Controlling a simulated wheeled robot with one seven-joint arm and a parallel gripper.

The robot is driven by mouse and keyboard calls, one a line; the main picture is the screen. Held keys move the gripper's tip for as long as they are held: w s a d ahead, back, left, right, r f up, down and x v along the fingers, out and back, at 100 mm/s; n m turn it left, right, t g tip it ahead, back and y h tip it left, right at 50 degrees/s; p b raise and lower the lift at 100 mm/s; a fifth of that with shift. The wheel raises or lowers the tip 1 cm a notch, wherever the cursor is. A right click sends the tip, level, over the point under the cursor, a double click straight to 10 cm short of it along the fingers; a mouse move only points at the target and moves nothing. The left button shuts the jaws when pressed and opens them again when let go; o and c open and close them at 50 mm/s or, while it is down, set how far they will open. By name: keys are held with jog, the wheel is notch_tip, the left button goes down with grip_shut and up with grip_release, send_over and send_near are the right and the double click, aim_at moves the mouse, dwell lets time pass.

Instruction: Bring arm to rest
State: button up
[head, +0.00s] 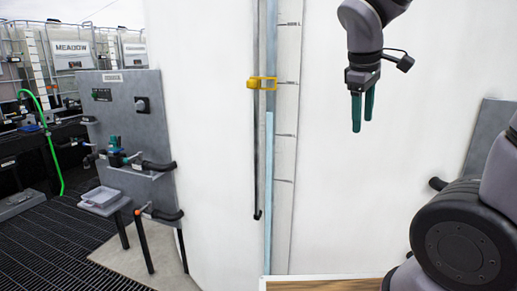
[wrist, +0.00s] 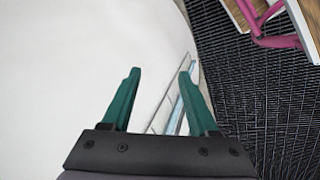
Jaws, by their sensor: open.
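My gripper (head: 362,108) hangs from my arm at the upper right of the head view, its two green fingers pointing down. In the wrist view my gripper (wrist: 158,85) shows both fingers apart with nothing between them. It is open and empty. Behind it in the head view is the large white tank wall (head: 375,200). In the head view the gripper is right of the sight tube (head: 268,190) and its yellow clip (head: 262,83), apart from both.
A grey panel (head: 120,100) with valves and black hoses stands at the left. A small tray stand (head: 103,197) is before it. A wooden surface (head: 320,285) lies at the bottom. The wrist view shows dark grated floor (wrist: 250,90) and a pink frame (wrist: 275,40) at upper right.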

jog(key=s+r+m+t+y, duration=0.4)
jog(key=s+r+m, duration=0.1)
jog(key=m, duration=0.7)
jog(key=shift+s+r+m, duration=0.3)
jog(key=shift+s, duration=0.6)
